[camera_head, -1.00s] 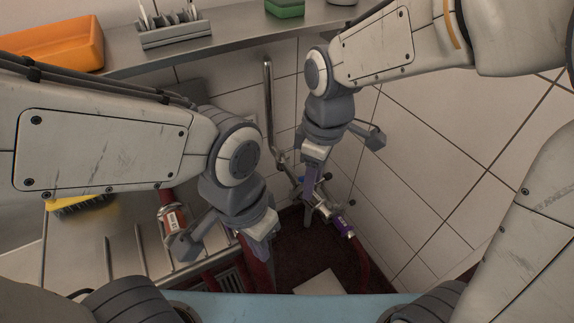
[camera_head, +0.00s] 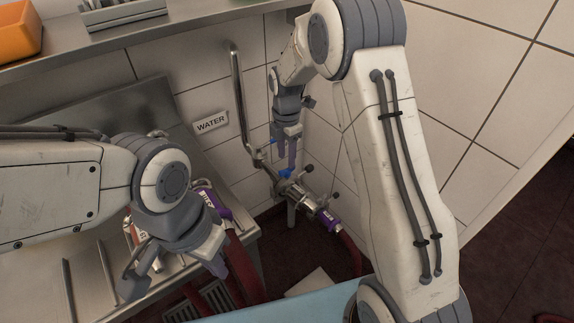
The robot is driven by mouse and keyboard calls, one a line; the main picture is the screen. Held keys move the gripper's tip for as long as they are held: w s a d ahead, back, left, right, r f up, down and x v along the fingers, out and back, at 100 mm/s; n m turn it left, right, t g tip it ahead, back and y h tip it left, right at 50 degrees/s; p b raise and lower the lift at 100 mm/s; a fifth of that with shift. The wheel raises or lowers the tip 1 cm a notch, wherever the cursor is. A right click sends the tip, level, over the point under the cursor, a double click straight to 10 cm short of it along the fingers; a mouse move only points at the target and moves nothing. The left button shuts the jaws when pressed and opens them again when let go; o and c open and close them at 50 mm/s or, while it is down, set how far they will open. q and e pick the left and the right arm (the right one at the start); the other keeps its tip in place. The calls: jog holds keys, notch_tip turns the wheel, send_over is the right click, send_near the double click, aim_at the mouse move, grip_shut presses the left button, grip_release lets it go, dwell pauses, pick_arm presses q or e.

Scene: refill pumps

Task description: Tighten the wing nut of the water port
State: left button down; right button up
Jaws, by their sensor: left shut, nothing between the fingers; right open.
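The water port is a metal fitting (camera_head: 296,190) low in the corner, at the foot of a steel pipe, with small knobs sticking out of it. A blue part (camera_head: 286,174) sits on its upper side; I cannot tell for sure which part is the wing nut. My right gripper (camera_head: 287,162) is open, pointing down just above the blue part; whether the fingers touch it is unclear. A hose end with a purple label (camera_head: 330,221) joins the fitting at lower right. My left gripper (camera_head: 222,272) is shut and empty at lower left, near a red hose.
A "WATER" sign (camera_head: 210,123) is on the tiled wall beside the steel pipe (camera_head: 238,95). A second purple-labelled hose end (camera_head: 214,203) is behind my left arm. A steel shelf (camera_head: 190,28) with an orange bin (camera_head: 18,30) runs along the top.

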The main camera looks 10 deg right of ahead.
aim_at(287, 168)
jog(key=shift+f, duration=2)
grip_shut()
